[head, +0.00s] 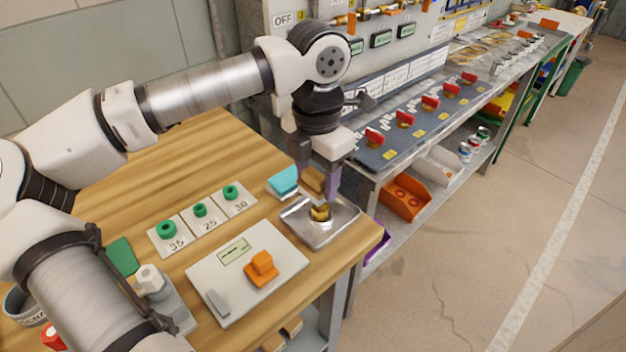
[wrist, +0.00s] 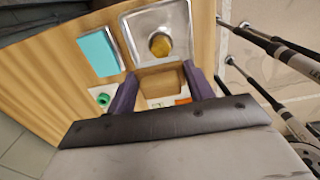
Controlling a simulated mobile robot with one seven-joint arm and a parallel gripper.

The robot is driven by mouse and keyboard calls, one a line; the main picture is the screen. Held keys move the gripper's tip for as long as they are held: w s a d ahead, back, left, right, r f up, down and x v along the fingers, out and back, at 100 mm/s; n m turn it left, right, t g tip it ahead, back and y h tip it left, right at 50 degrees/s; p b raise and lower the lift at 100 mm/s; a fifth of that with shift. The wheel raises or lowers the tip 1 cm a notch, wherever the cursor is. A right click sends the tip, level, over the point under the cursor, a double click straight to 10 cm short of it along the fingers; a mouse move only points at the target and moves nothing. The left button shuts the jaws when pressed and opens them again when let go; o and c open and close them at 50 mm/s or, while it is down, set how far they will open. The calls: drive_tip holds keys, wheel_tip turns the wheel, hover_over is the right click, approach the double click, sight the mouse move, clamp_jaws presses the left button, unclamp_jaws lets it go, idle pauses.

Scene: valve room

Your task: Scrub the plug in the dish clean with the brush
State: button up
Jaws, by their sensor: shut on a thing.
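The metal dish (head: 337,233) sits near the right edge of the wooden bench; it also shows at the top of the wrist view (wrist: 183,17). The brassy plug (head: 320,213) stands in the dish, and it shows as a round yellow-brown top in the wrist view (wrist: 160,44). My gripper (head: 318,185) is shut on the brush (head: 313,178), a tan block between the purple fingers in the wrist view (wrist: 160,82). The brush is close above the plug; I cannot tell whether they touch. The underside of the brush is hidden.
A turquoise block (head: 284,180) lies left of the dish. A grey board (head: 222,290) with an orange block (head: 262,268) is in front. Green rings stand on numbered cards (head: 200,222). A valve bench with red handles (head: 405,118) is at the right.

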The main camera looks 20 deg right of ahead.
drive_tip(key=shift+r+p, duration=1)
drive_tip(key=shift+r, duration=1.15)
